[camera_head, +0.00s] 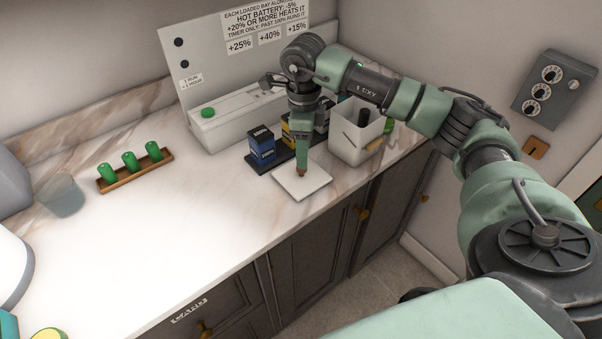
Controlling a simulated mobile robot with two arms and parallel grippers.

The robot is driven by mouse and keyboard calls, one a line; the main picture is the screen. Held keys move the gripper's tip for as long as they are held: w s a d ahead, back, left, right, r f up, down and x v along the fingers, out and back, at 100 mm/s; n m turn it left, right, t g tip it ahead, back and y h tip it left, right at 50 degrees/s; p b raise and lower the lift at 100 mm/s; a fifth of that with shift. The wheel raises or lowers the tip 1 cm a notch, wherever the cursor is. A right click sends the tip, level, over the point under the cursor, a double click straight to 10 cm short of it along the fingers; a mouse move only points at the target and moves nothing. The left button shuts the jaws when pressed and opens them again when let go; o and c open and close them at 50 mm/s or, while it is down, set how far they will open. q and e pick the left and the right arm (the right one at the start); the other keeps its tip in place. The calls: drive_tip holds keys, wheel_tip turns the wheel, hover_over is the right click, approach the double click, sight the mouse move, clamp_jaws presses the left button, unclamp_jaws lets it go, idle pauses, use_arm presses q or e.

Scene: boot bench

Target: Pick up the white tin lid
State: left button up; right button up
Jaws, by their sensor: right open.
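A flat white square, which looks like the tin lid (315,187), lies on the marble counter near its front edge. My right gripper (301,172) points straight down over the lid, with its tips at or just above the lid's middle. From this angle I cannot tell whether they touch it. The jaws are open, and the gap between them is hard to see. An open white tin (345,148) stands to the right of the lid, with dark items in it. My left gripper is not in view.
A dark tray (262,169) holding a blue box (262,147) and a yellow box sits just behind the lid. A white case (225,125) stands at the back.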

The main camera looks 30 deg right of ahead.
sight(302, 173)
drive_tip(key=f+p, duration=0.1)
drive_tip(key=f, duration=0.2)
drive_tip(key=shift+a+f+p, duration=0.2)
drive_tip(key=shift+f+p, duration=0.2)
drive_tip(key=shift+f, duration=0.45)
drive_tip(key=c, duration=1)
clamp_jaws()
